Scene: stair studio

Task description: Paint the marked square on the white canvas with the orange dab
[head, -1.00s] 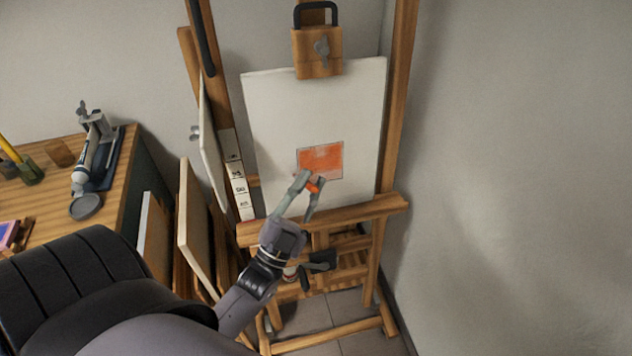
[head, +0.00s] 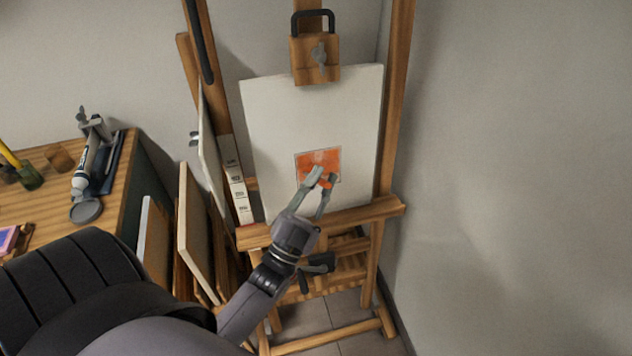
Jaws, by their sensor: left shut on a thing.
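The white canvas (head: 277,115) stands on the easel. The marked square (head: 303,164), low on the canvas and right of its middle, has a thin dark outline and is largely covered in orange, with a paler patch near its upper middle. My left gripper (head: 323,179) is at the lower part of the square, shut on the orange dab (head: 327,182), a small orange piece between its fingertips. The fingers hide part of the square's lower edge. I cannot tell whether the dab touches the canvas. My right gripper is not in view.
The wooden easel (head: 394,115) has a ledge (head: 365,214) below the canvas and a padlock-shaped clamp (head: 315,60) above. Several canvases (head: 198,235) lean at its left. A wooden table (head: 113,187) with painting tools stands at the left. The wall is close on the right.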

